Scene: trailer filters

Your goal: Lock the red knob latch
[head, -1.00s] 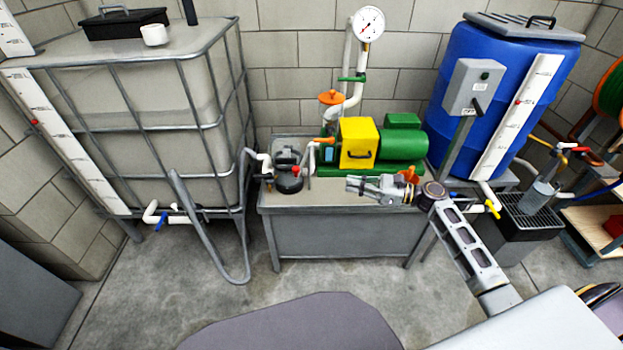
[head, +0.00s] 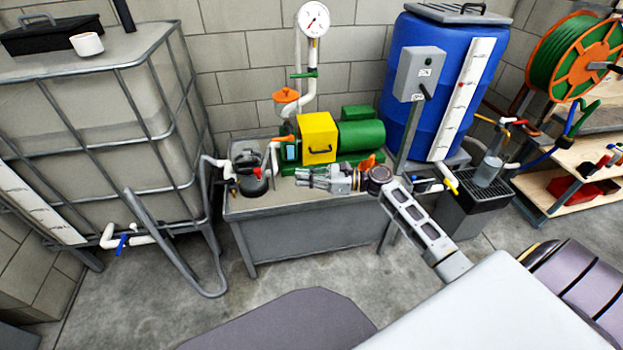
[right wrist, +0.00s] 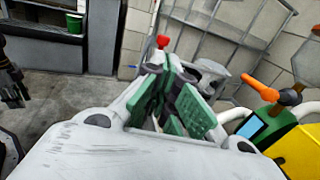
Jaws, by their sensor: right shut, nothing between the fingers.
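The red knob (head: 257,171) sits on top of a dark round filter housing (head: 254,186) at the left end of the grey bench. In the right wrist view the red knob (right wrist: 162,41) shows just beyond the fingertips. My right gripper (head: 303,176) reaches leftward over the bench, a short gap to the right of the knob. Its green-padded fingers (right wrist: 178,100) are shut and empty. The fingers hide part of the housing in the wrist view. A dark jointed shape (right wrist: 12,80) at the wrist view's left edge looks like my left gripper; its jaws are unclear.
A yellow box (head: 318,138) and green pump motor (head: 360,140) stand behind my right gripper. A caged tank (head: 110,120) stands left, a blue drum (head: 428,60) right. The floor before the bench is open.

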